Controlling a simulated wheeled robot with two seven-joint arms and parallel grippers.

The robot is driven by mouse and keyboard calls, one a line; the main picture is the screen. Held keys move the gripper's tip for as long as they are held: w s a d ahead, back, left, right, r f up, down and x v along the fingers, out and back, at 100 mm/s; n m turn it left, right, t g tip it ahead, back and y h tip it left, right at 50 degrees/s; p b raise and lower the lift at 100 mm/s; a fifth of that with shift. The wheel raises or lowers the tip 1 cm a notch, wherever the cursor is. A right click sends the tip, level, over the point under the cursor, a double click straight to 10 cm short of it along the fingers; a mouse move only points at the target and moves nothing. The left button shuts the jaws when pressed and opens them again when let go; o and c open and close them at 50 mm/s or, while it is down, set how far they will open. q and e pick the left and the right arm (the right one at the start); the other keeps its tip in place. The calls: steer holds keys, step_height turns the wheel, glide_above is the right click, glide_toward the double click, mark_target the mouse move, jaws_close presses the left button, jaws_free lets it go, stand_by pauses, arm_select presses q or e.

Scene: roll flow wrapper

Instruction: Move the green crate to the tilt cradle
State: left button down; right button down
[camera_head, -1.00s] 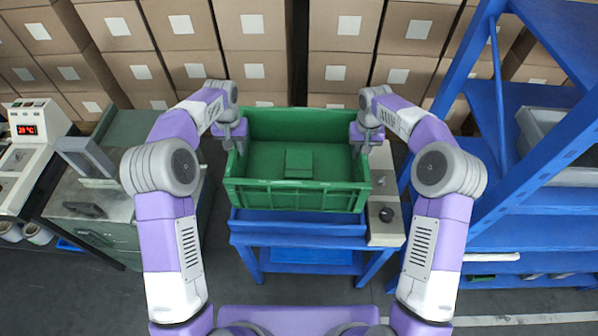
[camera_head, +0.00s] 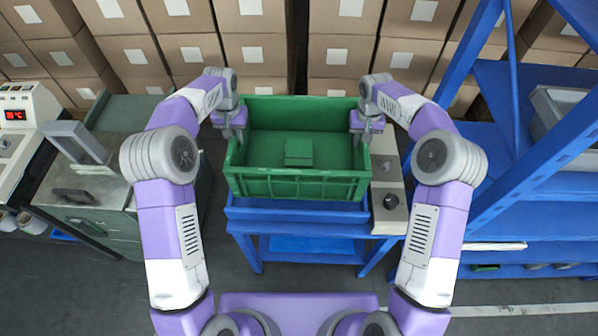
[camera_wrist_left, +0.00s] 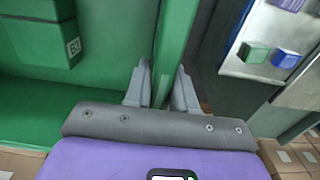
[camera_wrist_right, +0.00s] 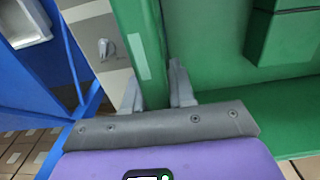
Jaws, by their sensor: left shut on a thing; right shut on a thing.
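The green crate (camera_head: 298,187) is in the middle of the head view, open at the top, with a green block (camera_head: 299,152) inside. My left gripper (camera_head: 240,132) is shut on its left side wall, which shows between the fingers in the left wrist view (camera_wrist_left: 176,45). My right gripper (camera_head: 357,132) is shut on its right side wall, which also shows in the right wrist view (camera_wrist_right: 143,50). The crate looks level over a blue stand (camera_head: 300,229), which seems to be the tilt cradle. I cannot tell whether the crate touches it; its underside is hidden.
A blue rack (camera_head: 530,215) is further right. A green-grey cabinet (camera_head: 95,200) is at the left. Stacked cardboard boxes (camera_head: 250,55) line the back. Dark floor is clear in front of the stand.

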mark_target(359, 148)
arm_select(q)
steer(key=shift+f, duration=0.15)
arm_select(e)
steer(key=shift+f, duration=0.15)
